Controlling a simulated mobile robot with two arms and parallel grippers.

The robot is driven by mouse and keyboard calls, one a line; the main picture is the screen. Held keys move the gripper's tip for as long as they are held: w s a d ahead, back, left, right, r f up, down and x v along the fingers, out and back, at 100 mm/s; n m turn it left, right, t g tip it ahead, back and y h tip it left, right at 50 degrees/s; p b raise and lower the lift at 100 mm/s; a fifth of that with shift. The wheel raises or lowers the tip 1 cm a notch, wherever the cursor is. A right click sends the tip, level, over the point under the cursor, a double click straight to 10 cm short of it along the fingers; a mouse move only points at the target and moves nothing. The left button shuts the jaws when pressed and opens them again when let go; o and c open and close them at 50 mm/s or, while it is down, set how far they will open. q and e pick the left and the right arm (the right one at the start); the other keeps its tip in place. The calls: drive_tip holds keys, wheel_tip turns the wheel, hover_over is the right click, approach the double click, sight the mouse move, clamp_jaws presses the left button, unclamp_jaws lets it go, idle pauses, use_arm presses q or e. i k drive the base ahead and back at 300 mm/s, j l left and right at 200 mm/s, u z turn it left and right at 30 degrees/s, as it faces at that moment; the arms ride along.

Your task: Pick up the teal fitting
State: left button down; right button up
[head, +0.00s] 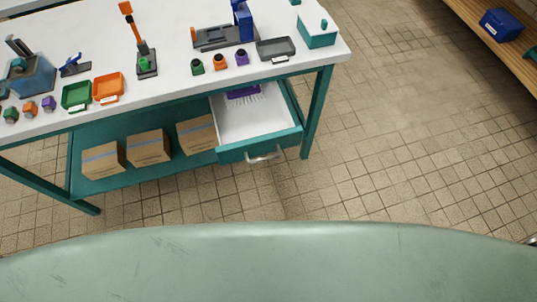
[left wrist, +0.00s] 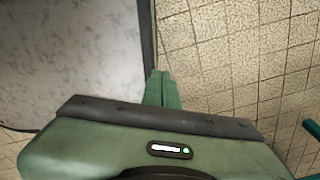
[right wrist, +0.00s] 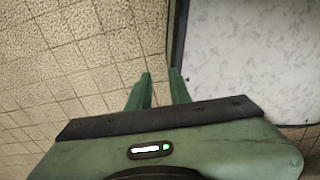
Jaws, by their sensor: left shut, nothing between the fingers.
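In the head view a small teal piece (head: 323,25) stands on top of a teal box (head: 318,39) at the right end of the white workbench. Another small teal piece (head: 296,2) is cut off by the top edge. I cannot tell which of these, if any, is the fitting. My left gripper (left wrist: 162,75) shows in its wrist view with both fingers together, shut and empty, above tiled floor. My right gripper (right wrist: 159,76) has its fingers apart, open and empty. Neither gripper shows in the head view.
The workbench (head: 170,92) carries a green tray (head: 76,96), an orange tray (head: 108,88), a grey tray (head: 276,47) and small coloured parts. Its drawer (head: 259,147) is pulled open, with a purple brush (head: 243,92) inside. Cartons (head: 148,147) sit on the lower shelf. Tiled floor is clear at right.

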sight(19, 65)
drive_tip(key=u, duration=1.55)
